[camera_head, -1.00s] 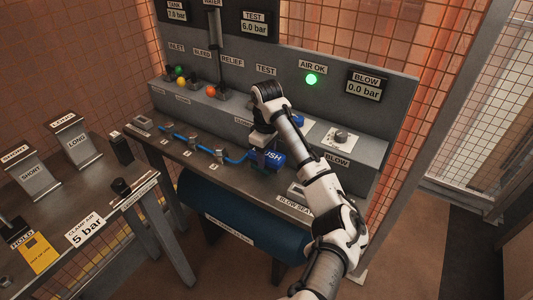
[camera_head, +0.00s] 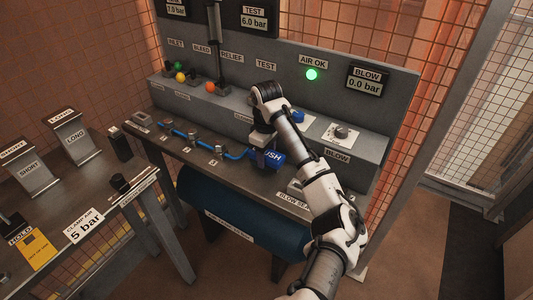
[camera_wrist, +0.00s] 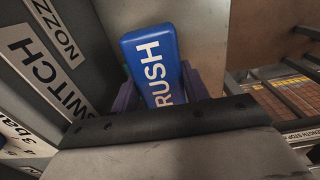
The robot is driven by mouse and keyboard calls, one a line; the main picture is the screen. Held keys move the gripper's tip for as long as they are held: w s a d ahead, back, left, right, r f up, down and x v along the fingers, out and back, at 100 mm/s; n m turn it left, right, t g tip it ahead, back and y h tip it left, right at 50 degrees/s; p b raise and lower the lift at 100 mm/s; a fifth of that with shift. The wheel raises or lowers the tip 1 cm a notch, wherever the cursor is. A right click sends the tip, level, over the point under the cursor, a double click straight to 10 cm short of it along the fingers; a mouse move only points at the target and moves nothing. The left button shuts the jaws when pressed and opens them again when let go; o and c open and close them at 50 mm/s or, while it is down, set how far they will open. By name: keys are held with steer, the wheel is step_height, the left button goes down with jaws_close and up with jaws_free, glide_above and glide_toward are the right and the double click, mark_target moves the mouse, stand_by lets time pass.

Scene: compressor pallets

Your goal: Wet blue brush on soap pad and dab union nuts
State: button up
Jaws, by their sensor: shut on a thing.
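The blue brush (camera_head: 273,158) is a block with white lettering, held above the rear bench near the right end of the blue hose. It also shows in the wrist view (camera_wrist: 160,68), between the purple-grey fingers. My gripper (camera_head: 262,150) is shut on it. The brush's bristles are hidden in both views. The blue hose (camera_head: 203,145) runs along the bench with metal fittings (camera_head: 190,140), (camera_head: 217,152) on it, which look like the union nuts. I cannot make out the soap pad; my arm covers part of the bench.
A panel (camera_head: 335,95) with gauges, coloured valve knobs and a lit green lamp (camera_head: 311,74) stands behind. A blue tank (camera_head: 240,215) lies under the bench. A second bench (camera_head: 75,195) with SHORT and LONG stands is at the left. Floor at right is clear.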

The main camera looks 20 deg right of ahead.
steer(key=shift+f, duration=0.25)
steer(key=shift+r, duration=0.15)
step_height(320, 180, up, 6)
steer(key=p, duration=0.6)
stand_by(2.1)
